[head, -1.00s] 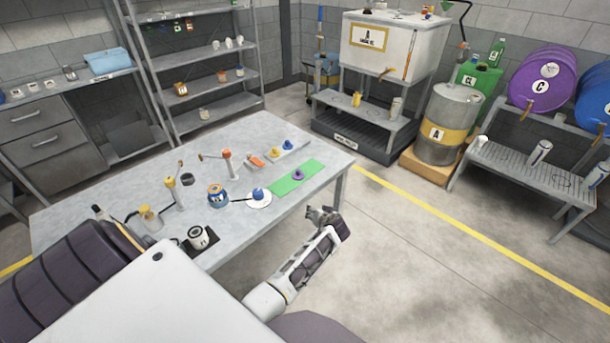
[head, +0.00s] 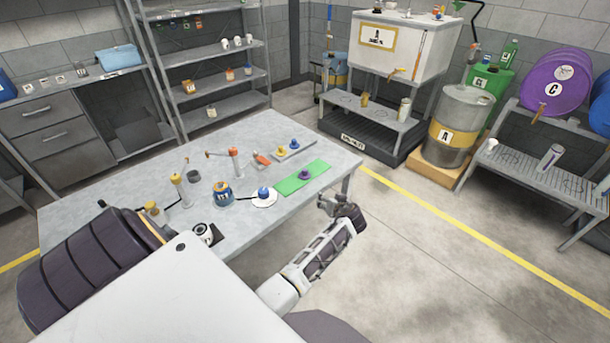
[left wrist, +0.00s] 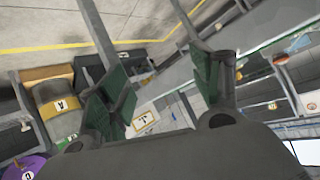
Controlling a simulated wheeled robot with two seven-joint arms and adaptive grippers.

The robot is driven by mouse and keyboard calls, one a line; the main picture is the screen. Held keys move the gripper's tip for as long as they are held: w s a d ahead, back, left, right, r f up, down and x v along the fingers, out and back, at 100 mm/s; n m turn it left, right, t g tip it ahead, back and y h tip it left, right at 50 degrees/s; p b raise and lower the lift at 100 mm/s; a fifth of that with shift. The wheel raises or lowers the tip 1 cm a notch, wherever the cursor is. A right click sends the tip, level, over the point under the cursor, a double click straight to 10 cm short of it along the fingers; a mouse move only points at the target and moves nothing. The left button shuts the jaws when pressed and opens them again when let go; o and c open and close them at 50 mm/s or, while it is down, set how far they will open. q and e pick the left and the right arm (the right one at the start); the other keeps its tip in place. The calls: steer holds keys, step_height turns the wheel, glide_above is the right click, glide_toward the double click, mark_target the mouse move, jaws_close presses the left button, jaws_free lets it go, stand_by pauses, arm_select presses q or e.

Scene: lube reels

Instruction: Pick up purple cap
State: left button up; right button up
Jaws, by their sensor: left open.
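The purple cap (head: 304,174) sits on a green mat (head: 285,187) near the right edge of the grey table (head: 262,215) in the head view. My left gripper (head: 328,204) is open and empty, just off the table's right edge, in front of and to the right of the cap. In the left wrist view my left gripper (left wrist: 165,95) shows two dark green finger pads spread apart with nothing between them. I cannot make out the cap in the left wrist view. My right gripper is not in view.
A blue cap (head: 264,194) on a white disc and a blue jar (head: 222,193) stand left of the mat. A tray (head: 293,149) with blue and yellow caps lies behind it. A grey drum (head: 466,110) stands at the back right. The floor right of the table is clear.

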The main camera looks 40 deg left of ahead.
arm_select(q)
steer(key=s+a+r+n+y, duration=0.1)
steer(key=a+r+n, duration=0.1)
steer(key=r, duration=0.3)
steer(key=a+r+n+g+y, duration=0.1)
steer(key=a+r+n+y, duration=0.1)
steer(key=r, duration=0.4)
steer(key=shift+s+a+r+n, duration=0.15)
steer(key=shift+s+a+n, duration=0.2)
steer(key=shift+n, duration=0.45)
steer(key=shift+b, duration=0.3)
